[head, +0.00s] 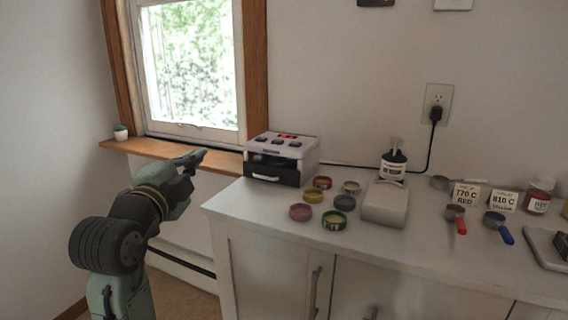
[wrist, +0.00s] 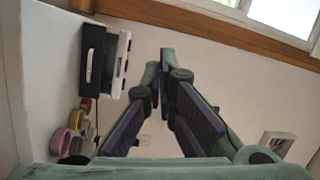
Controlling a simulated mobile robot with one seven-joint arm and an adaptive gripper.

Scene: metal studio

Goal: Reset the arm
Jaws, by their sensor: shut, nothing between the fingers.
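My arm reaches up at the left of the head view, and my gripper (head: 198,156) is at its end, in front of the window sill and left of the counter. In the wrist view my gripper (wrist: 160,70) has its two fingers brought together at the tips, with nothing between them. It is in free air, apart from the counter and everything on it.
A white counter (head: 260,204) stands to the right. A small kiln-like box (head: 281,158), several round tins (head: 334,220), a grey block (head: 385,203), scoops and label cards are on it. A small potted plant (head: 120,132) sits on the wooden sill (head: 170,153).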

